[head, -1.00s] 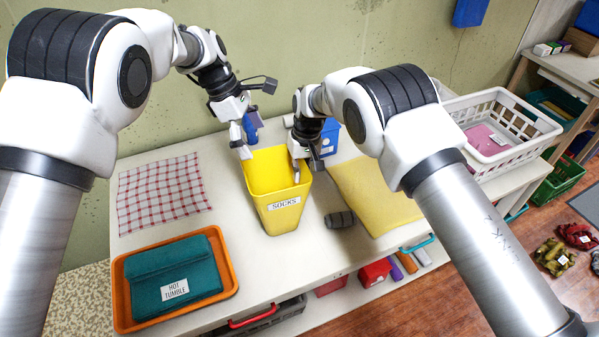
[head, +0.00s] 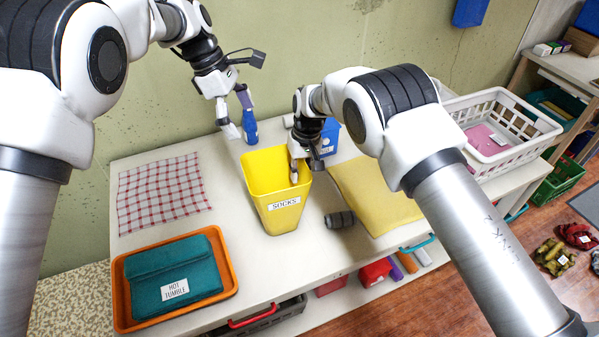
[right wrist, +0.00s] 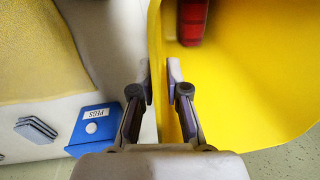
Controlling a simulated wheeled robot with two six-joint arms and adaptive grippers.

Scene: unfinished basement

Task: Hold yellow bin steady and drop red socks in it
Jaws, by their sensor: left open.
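The yellow bin (head: 270,210), labelled SOCKS, stands upright on the table. My right gripper (head: 297,168) is at its right rim, and the right wrist view shows its fingers (right wrist: 160,75) closed on the bin wall, one inside and one outside. The red socks (right wrist: 193,20) show as a slightly blurred dark red bundle within the bin's opening in the right wrist view; whether they rest on the bottom I cannot tell. The head view does not show them. My left gripper (head: 236,115) is open and empty, above and behind the bin's left side, apart from it.
A blue bottle (head: 250,134) stands behind the bin. A white basket (head: 515,160) stands far right.

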